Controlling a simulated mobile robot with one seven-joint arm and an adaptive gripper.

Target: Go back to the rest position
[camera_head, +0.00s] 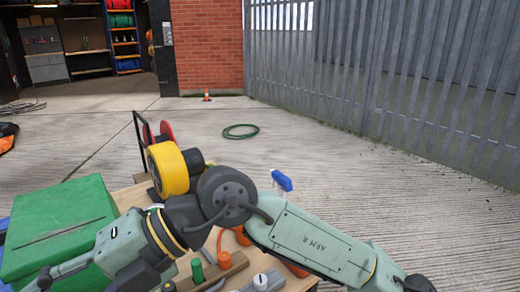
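My pale green arm (318,243), marked "ARM R", comes in from the lower right. It bends at a dark grey joint (228,195) over the wooden table and runs down to the lower left. My gripper does not show; the far end of the arm leaves the picture at the bottom left. I cannot see whether it holds anything.
A blue-topped item (282,181) stands behind my arm. Open concrete lies beyond, with a hose coil (240,131) and cone (207,96).

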